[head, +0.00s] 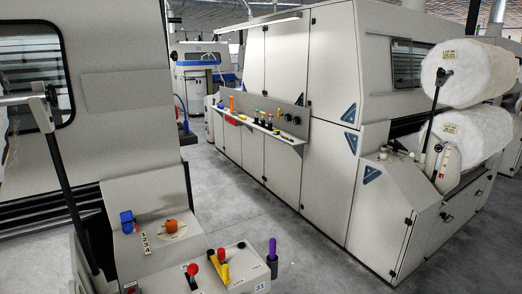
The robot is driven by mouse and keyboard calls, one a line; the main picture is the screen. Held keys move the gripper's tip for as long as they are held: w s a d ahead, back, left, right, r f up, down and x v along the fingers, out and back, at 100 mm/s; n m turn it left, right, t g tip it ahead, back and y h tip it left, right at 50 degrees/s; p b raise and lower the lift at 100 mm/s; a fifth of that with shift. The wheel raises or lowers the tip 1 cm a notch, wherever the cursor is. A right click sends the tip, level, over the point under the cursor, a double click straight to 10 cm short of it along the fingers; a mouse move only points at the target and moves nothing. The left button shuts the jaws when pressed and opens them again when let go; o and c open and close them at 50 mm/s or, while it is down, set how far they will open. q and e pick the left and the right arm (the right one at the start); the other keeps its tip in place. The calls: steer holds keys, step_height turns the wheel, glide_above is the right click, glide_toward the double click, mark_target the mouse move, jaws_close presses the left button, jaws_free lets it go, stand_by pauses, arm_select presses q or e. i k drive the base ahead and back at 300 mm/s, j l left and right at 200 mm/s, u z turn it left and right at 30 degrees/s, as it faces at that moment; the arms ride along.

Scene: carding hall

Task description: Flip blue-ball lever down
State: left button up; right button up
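A small blue piece (127,217) sits at the upper left of the near machine's sloping grey panel (150,248), at the lower left of the head view. It is too small to tell whether it is a ball on a lever or a blocky handle, or which way it is set. No other blue ball shows clearly. Neither my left gripper nor my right gripper is in view.
An orange knob (172,226) is right of the blue piece. In front, a control box (246,262) carries red-topped and yellow levers (221,262); a purple-topped handle (272,248) stands at its right. A shelf (262,128) is on the far machine. Grey floor between is clear.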

mark_target(127, 227)
steer(key=i+j+u, duration=0.15)
steer(key=u, duration=0.2)
steer(key=i+j+u, duration=0.15)
steer(key=u, duration=0.25)
steer(key=i+u, duration=0.2)
steer(key=u, duration=0.15)
